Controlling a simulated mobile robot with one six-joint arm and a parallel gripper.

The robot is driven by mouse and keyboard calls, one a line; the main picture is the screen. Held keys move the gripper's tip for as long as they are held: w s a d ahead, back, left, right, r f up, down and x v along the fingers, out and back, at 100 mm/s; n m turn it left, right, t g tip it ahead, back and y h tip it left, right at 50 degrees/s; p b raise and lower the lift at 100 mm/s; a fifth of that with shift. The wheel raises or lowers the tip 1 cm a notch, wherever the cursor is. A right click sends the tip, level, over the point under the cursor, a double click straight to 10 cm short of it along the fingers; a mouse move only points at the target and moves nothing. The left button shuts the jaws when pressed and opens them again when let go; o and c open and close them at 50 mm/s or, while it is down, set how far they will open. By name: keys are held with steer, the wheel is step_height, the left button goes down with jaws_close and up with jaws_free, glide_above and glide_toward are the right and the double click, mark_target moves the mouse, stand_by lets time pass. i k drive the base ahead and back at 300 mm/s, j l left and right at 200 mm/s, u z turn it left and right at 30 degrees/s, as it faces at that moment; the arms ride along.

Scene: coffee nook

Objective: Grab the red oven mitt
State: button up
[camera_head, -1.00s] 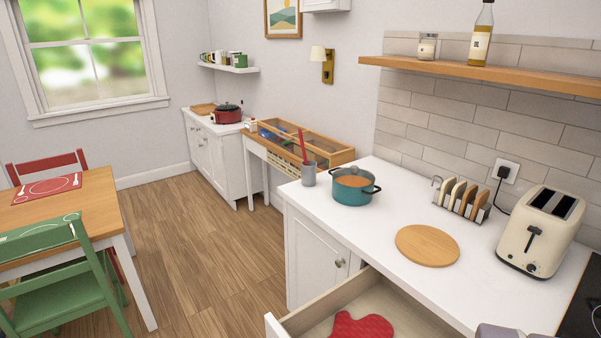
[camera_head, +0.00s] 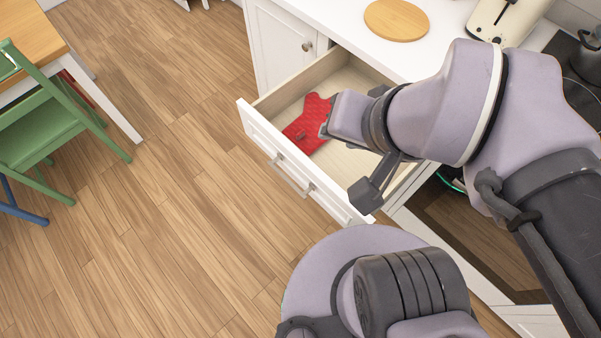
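The red oven mitt (camera_head: 308,122) lies inside the open drawer (camera_head: 262,117), toward its left end. My gripper (camera_head: 326,130) reaches down into the drawer from the right, and its end overlaps the right edge of the mitt. My own wrist hides most of the fingers and that edge of the mitt. I cannot tell whether the fingers touch the mitt, or whether they are open or shut.
The drawer front with its handle (camera_head: 293,176) stands out over the wooden floor (camera_head: 160,220). The white counter (camera_head: 350,32) above holds a round wooden board (camera_head: 396,19) and a toaster (camera_head: 505,18). A green chair (camera_head: 45,135) and table are at left.

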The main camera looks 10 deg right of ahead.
mark_target(303, 131)
steer(key=i+j+z, duration=0.1)
steer(key=j+z, duration=0.15)
steer(key=j, duration=0.3)
steer(key=i+j+z, duration=0.1)
steer(key=j+z, duration=0.15)
steer(key=j, duration=0.35)
steer(key=i+j+z, duration=0.1)
steer(key=j, duration=0.35)
steer(key=i+z, duration=0.05)
